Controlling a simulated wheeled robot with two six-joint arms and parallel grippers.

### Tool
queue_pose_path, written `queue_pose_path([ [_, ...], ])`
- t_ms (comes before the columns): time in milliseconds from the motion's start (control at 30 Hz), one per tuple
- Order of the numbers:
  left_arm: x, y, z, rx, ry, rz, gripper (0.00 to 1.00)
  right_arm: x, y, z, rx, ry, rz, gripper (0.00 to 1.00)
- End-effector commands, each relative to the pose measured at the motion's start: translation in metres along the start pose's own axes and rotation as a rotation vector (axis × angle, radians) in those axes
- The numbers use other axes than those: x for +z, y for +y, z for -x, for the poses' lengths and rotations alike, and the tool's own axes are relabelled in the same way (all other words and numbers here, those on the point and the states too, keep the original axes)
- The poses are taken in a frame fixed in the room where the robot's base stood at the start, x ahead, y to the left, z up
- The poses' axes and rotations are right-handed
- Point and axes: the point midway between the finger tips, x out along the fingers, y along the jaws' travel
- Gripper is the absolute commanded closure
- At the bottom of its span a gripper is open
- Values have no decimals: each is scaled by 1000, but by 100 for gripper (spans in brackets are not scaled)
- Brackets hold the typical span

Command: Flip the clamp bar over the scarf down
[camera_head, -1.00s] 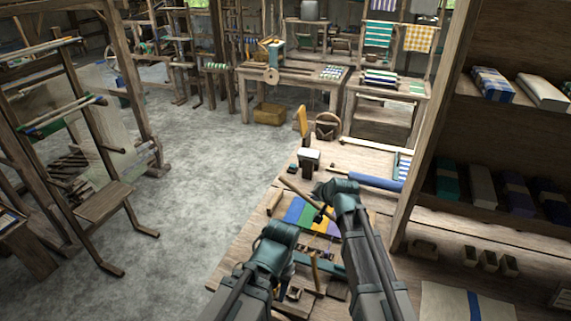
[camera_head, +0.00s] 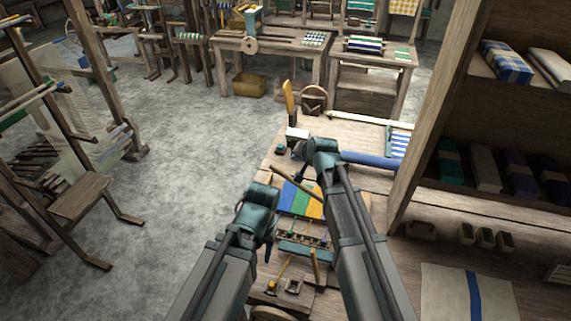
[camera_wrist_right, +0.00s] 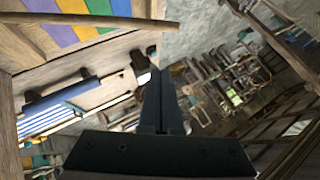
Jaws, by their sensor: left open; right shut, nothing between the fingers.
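The striped scarf (camera_head: 299,199), in blue, green and yellow, lies flat on the workbench. It also shows at the top left of the right wrist view (camera_wrist_right: 91,33). The clamp bar (camera_head: 291,181) is a thin brown wooden bar, slanting across the scarf's far edge and apparently raised. In the right wrist view the bar (camera_wrist_right: 60,17) crosses above the scarf. My left gripper (camera_head: 269,246) is open and empty, at the scarf's near left side. My right gripper (camera_wrist_right: 155,72) is shut and empty near the bar; my right arm hides part of the bar and scarf's right side.
A blue roll (camera_head: 369,161) lies beyond my right arm. A yellow upright piece (camera_head: 289,98) and a handled basket (camera_head: 314,99) stand at the bench's far end. A wooden shelf (camera_head: 433,118) bounds the right side.

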Motion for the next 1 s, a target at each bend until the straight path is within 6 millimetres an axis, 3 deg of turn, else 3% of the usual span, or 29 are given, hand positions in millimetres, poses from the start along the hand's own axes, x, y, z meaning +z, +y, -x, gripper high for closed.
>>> queue_pose_path([
  [267,-1,2,-19,0,1,1,50,1,1,-25,0,0,0,100],
  [700,-5,7,-78,-2,1,-7,50,2,2,-108,0,0,1,100],
  [1000,-6,9,-103,-3,1,-13,50,28,1,-128,0,0,1,100],
])
